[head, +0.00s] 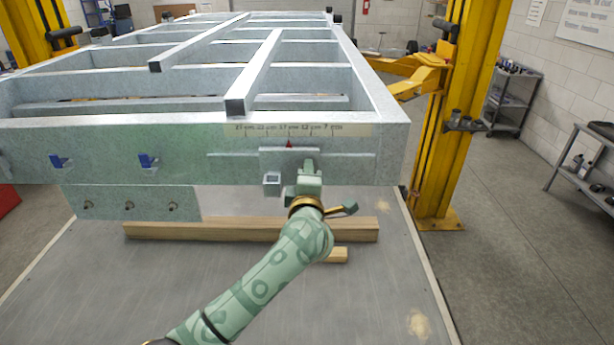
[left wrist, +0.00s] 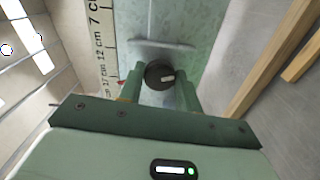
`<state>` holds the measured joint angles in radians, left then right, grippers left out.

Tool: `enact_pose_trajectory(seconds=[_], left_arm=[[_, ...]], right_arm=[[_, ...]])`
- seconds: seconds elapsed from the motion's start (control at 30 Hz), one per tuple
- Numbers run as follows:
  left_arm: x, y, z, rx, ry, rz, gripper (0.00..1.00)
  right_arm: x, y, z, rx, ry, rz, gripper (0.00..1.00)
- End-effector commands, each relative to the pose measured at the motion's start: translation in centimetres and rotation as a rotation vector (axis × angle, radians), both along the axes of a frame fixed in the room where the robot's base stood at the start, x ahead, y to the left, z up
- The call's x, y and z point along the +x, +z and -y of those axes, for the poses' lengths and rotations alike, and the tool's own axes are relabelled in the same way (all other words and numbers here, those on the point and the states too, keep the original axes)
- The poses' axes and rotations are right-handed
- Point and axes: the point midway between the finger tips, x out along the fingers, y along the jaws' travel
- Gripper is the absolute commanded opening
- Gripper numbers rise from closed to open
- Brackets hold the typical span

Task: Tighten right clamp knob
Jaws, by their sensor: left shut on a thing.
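My left gripper (head: 309,172) reaches up to the front beam of the trailer frame (head: 385,145), at the right end of a small sliding plate (head: 274,157). In the left wrist view a round black knob (left wrist: 158,72) with a white mark sits between my two green fingers, which are shut on it. In the head view the gripper hides this knob. A small square grey block (head: 272,179) shows at the left end of the plate. A red pointer (head: 290,145) sits above the plate, under a printed cm scale (head: 300,129). My right gripper is not in view.
Blue clips (head: 148,161) sit on the beam to the left, above a lower plate (head: 100,202) with bolts. Wooden beams (head: 170,230) lie below the frame. A yellow lift post (head: 455,130) stands at the right. The floor in front is clear.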

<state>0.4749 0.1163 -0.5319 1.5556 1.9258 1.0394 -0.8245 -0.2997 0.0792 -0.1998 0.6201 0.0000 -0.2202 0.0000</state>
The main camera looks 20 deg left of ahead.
Motion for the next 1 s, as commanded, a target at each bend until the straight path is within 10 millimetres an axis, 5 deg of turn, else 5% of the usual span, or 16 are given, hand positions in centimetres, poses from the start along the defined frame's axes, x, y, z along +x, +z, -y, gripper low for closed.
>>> enact_pose_trajectory(seconds=[0.5,1.0], left_arm=[[0.01,-0.03,-0.08,0.312,0.001,-0.091,0.11],[0.02,0.0,-0.08,0.365,0.001,-0.105,0.11]], right_arm=[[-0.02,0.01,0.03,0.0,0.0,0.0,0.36],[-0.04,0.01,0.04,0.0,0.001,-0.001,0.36]])
